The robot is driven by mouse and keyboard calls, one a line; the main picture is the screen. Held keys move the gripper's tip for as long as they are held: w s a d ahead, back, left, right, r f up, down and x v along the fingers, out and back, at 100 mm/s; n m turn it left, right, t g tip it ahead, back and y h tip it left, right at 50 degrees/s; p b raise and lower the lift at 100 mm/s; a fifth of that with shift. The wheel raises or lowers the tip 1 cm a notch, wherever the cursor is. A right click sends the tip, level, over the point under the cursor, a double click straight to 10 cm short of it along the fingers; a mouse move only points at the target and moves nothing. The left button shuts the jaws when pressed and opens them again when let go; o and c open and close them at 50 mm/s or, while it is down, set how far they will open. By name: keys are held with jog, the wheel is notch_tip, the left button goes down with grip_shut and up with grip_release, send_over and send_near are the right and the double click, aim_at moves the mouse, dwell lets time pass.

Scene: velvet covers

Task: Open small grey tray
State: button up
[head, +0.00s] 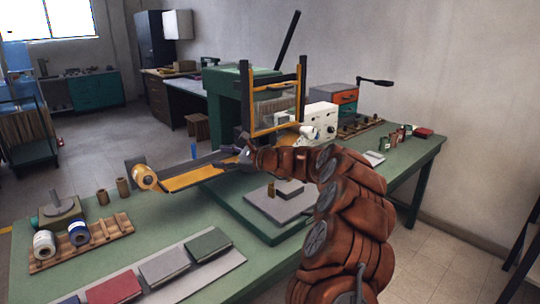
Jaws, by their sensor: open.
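I cannot tell for sure which thing is the small grey tray. A flat grey plate (278,207) lies on a dark green base on the bench, with a darker grey block (289,188) and a small brass piece (271,190) on it. A small grey cabinet (326,92) with orange and teal drawer fronts stands farther back, beside the white machine. My gripper (232,159) is open and points left, above the bench near the yellow-and-dark arm of the press. It appears empty, and its fingers are small and partly lost against the dark parts behind.
A green press (228,100) with a yellow frame (274,105) and a white machine (319,122) stand behind my arm. Spools on a wooden rack (84,248) and a grey board (225,257) with coloured books are at front left. Green bench (130,205) surface is clear between.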

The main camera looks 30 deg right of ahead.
jog(key=w+d+f+m+t+h, duration=0.15)
jog(key=d+f+m+h, duration=0.3)
jog(key=d, duration=0.75)
jog(key=d+f+m+t+h, duration=0.3)
jog(key=d+m, duration=0.2)
jog(key=d, duration=0.8)
jog(key=shift+n+g+y, duration=0.25)
jog(key=shift+w+a+p, duration=0.15)
jog(key=shift+w+a, duration=0.1)
jog(key=shift+w, duration=0.95)
jog(key=shift+w+a+p, duration=0.15)
jog(key=shift+w+a, duration=0.15)
jog(key=shift+w, duration=0.9)
jog(key=shift+w+a+p, duration=0.15)
jog(key=shift+w+a, duration=0.1)
jog(key=shift+w, duration=0.95)
grip_shut()
